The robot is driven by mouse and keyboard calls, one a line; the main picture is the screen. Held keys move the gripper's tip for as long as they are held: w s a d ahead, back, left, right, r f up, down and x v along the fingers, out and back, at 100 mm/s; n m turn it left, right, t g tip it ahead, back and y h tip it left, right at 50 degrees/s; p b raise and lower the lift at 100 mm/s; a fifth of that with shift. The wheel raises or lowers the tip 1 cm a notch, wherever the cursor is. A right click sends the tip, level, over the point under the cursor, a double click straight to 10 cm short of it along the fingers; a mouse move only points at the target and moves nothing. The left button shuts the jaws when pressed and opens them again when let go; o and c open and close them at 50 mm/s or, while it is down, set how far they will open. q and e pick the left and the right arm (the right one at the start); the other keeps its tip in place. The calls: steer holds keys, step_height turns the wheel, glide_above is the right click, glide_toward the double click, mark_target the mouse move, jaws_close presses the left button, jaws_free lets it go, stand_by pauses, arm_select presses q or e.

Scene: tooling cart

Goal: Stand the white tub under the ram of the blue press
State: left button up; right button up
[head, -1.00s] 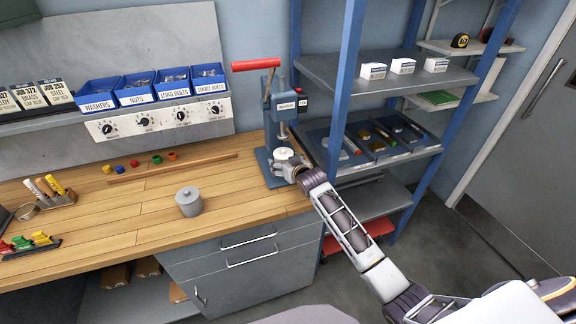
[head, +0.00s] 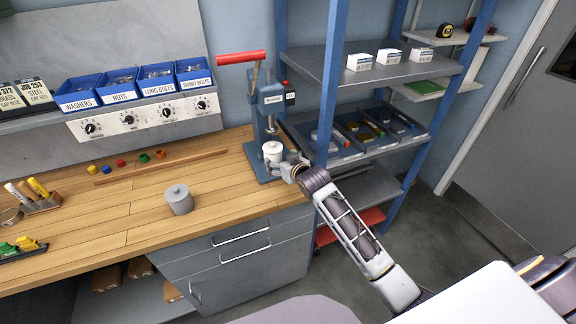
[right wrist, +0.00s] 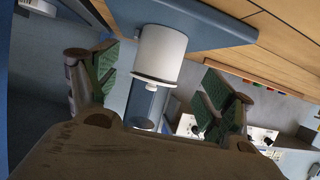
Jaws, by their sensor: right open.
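The white tub (head: 272,151) stands upright on the base of the blue press (head: 270,98), below its ram (head: 271,126). The right wrist view also shows the tub (right wrist: 161,54), with its small knob, on the blue base plate. My right gripper (head: 288,168) is at the tub's near right side. In the right wrist view its two green-padded fingers (right wrist: 158,78) are spread apart, with a visible gap between each finger and the tub. The press has a red lever handle (head: 240,57). My left gripper is out of view.
Blue shelving (head: 331,110) stands close to the right of the press. Blue bins line the back panel.

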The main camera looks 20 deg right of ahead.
steer(key=shift+v, duration=2.55)
